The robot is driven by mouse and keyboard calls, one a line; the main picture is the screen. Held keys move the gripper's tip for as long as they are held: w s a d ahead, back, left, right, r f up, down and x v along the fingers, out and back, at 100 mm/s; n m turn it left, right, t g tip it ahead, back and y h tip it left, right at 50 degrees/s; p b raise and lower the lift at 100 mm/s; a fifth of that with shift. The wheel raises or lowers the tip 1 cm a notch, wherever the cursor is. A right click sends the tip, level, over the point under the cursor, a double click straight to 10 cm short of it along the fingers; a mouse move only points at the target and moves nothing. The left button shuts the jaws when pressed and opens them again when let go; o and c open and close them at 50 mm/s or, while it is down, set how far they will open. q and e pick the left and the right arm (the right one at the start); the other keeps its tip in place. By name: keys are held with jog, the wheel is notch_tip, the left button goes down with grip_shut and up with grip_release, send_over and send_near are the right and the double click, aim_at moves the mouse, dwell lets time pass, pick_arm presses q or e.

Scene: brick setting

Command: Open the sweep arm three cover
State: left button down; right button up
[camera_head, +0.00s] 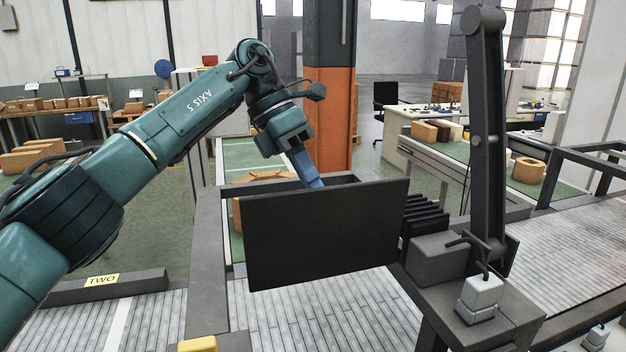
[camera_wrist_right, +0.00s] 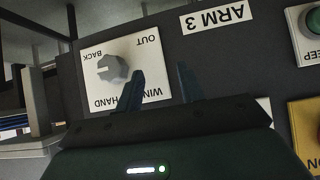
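A dark rectangular panel (camera_head: 325,236), which may be the cover, stands raised and slightly tilted in the head view. My left gripper (camera_head: 307,170) reaches down to its top edge from behind; the fingertips are hidden, so I cannot tell if they grip it. In the right wrist view, a grey panel carries an upside-down "ARM 3" label (camera_wrist_right: 215,16). A grey knob (camera_wrist_right: 112,68) sits on its white plate (camera_wrist_right: 150,60) marked OUT, BACK and HAND. My right gripper (camera_wrist_right: 160,72) is open, fingers apart, with the knob beside its left finger.
A dark upright bar (camera_head: 487,140) stands right of the panel, above black ribs (camera_head: 425,214) and a grey block (camera_head: 437,260). Slatted conveyor beds lie left and right. A grey-orange column (camera_head: 334,120) stands behind. A green button (camera_wrist_right: 313,20) is at the wrist view's right edge.

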pick_arm(q)
jog(key=shift+w+a+f+g, duration=0.2)
jog(key=shift+w+f+g, duration=0.3)
jog(key=shift+f, duration=0.3)
pick_arm(e)
jog(key=shift+f, duration=0.1)
pick_arm(q)
jog(key=c, duration=1.5)
grip_release()
jog(key=shift+w+r, duration=0.1)
jog(key=shift+w, duration=0.05)
jog(key=shift+o, duration=0.2)
jog(key=shift+r, duration=0.1)
